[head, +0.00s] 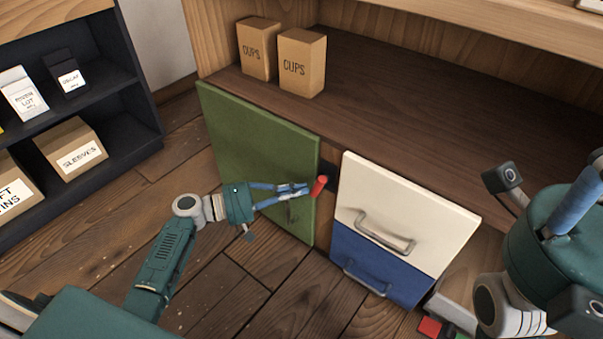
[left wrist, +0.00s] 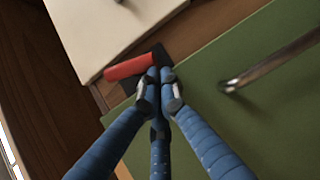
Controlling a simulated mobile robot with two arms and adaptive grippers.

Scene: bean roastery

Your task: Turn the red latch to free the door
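The red latch (head: 319,187) sits on a dark mount between the green door and the cream drawer front. In the left wrist view the latch (left wrist: 128,67) points left from its dark base, toward the cream panel. The green door (head: 258,150) looks closed, and its metal handle (left wrist: 270,62) shows in the left wrist view. My left gripper (head: 304,190) is at the latch, its blue fingers close together. In the left wrist view its fingertips (left wrist: 161,78) meet beside the latch's base end; I cannot tell whether they touch it. My right gripper (head: 574,202) is only partly in view at the right.
A cream drawer (head: 430,215) and a blue drawer (head: 375,262) with protruding handles are right of the latch. Two cups boxes (head: 302,63) stand on the brown counter (head: 400,110). A dark shelf (head: 125,110) is at left. Wooden floor is open before the door.

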